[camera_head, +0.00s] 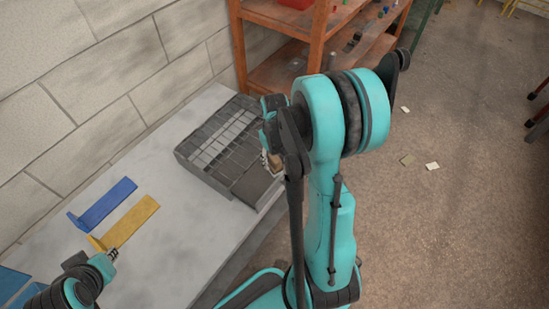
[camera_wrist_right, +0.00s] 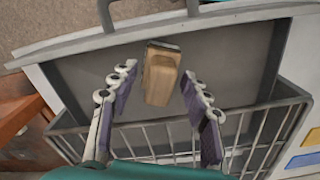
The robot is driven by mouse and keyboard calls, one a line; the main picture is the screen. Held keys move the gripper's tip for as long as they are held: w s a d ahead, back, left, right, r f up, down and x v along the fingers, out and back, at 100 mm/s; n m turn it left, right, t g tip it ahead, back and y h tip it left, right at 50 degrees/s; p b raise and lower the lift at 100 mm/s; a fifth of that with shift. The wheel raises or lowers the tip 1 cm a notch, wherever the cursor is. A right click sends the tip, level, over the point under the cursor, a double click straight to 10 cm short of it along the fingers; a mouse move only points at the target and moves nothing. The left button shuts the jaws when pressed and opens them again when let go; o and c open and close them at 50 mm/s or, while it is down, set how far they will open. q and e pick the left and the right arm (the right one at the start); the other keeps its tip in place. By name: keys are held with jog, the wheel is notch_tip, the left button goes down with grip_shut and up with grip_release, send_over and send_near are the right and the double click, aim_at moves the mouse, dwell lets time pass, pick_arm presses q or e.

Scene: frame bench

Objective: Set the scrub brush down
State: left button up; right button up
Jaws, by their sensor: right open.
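The scrub brush (camera_wrist_right: 160,75) shows in the right wrist view as a light wooden block with a dark far end. It lies between the fingers of my right gripper (camera_wrist_right: 158,98), which are spread with a gap on each side. Behind the brush is the plain grey floor of the dark grey rack (camera_head: 205,155); I cannot tell whether the brush touches it. In the head view my right gripper (camera_head: 270,150) is at the rack's right side, and the brush is mostly hidden there. My left gripper (camera_head: 113,254) is low at the left; its fingers are too small to judge.
The rack has wire bars and stands on a pale bench (camera_head: 165,255) against a block wall. A blue bracket (camera_head: 105,205) and a yellow bracket (camera_head: 125,222) lie left of the rack. An orange shelf unit (camera_head: 270,75) stands behind. The floor is at the right.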

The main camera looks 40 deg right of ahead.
aim_at(274, 158)
notch_tip(274, 158, up, 12)
dwell(0.5)
jog(key=shift+a, duration=0.1)
jog(key=s+a+r+t, duration=0.1)
jog(key=s+a+t, duration=0.2)
jog(key=a, duration=0.5)
jog(key=s+a+r+n+t+b, duration=0.1)
jog(key=s+a+t, duration=0.2)
jog(key=a, duration=0.5)
jog(key=shift+a+r+t, duration=0.4)
jog(key=shift+t, duration=0.2)
